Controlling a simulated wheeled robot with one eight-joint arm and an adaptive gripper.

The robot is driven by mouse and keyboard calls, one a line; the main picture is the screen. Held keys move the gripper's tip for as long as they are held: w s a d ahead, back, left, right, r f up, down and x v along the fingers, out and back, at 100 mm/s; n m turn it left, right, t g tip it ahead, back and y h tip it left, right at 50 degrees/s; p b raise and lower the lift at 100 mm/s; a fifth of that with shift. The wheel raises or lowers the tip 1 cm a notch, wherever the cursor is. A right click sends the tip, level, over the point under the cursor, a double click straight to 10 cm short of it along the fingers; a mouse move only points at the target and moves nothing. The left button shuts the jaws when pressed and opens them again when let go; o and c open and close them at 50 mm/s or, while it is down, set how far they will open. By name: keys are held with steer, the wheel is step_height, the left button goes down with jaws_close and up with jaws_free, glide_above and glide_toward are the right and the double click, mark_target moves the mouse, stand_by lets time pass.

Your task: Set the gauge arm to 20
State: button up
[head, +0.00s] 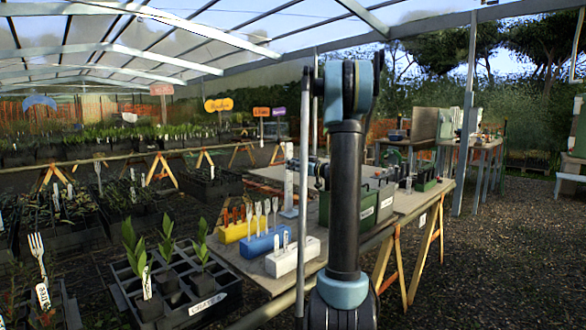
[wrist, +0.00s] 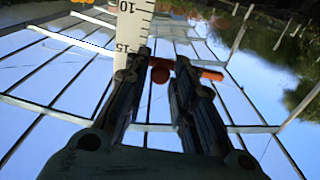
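The gauge is a white upright scale with black marks (wrist: 133,28), with 10 and 15 readable in the wrist view. In the head view it is a white post (head: 289,178) on the bench. The orange gauge arm (wrist: 211,75) crosses the scale near or just past the 15 mark. Its round orange knob (wrist: 160,75) lies between my fingertips. My gripper (wrist: 162,60) has its fingers apart, one on each side of the knob. I cannot tell whether they touch it. In the head view my gripper is beside the post, partly hidden behind my arm.
Yellow (head: 238,230), blue (head: 262,243) and white (head: 292,257) blocks holding labels and tools stand on the bench in front of the gauge. Green boxes (head: 361,208) stand to the right. A black crate of seedlings (head: 200,308) is at the near left.

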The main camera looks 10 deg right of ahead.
jaws_close()
steer(key=shift+r, duration=0.1)
step_height(320, 180, up, 5)
steer(key=shift+f, duration=0.1)
steer(key=o, duration=0.7)
jaws_free()
steer(key=shift+c, duration=0.2)
steer(key=shift+d, duration=0.1)
steer(key=v, duration=1.1)
steer(key=shift+s+d, duration=0.2)
steer(key=shift+s, duration=0.15)
